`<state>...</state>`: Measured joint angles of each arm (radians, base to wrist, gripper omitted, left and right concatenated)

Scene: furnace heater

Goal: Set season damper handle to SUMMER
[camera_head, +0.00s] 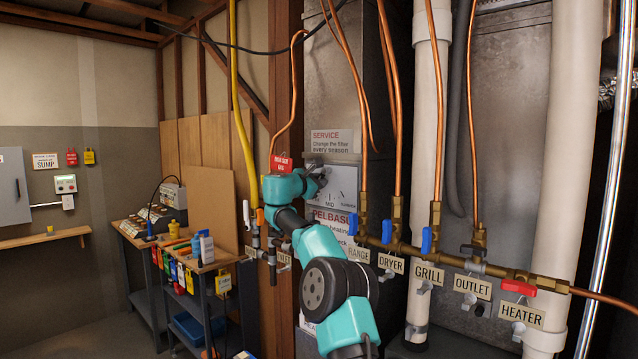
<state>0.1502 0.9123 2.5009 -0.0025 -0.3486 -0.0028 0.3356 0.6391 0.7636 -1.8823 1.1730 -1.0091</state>
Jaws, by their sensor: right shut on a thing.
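The season damper plate (345,197) is a pale panel on the grey metal duct, with the word MID and a smaller label to its right. My right gripper (320,176) is at the upper left part of this plate, shut on the season damper handle. The handle itself is mostly hidden by the gripper and wrist, so its exact angle cannot be told. The teal right arm rises from the bottom middle and covers the plate's left side. My left gripper is not in view.
A copper gas manifold with blue valve levers (387,231) and a red lever (518,287) runs below and right of the plate. A yellow pipe (240,110) stands left. A workbench (203,268) holds bottles and tools. White pipes stand at right.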

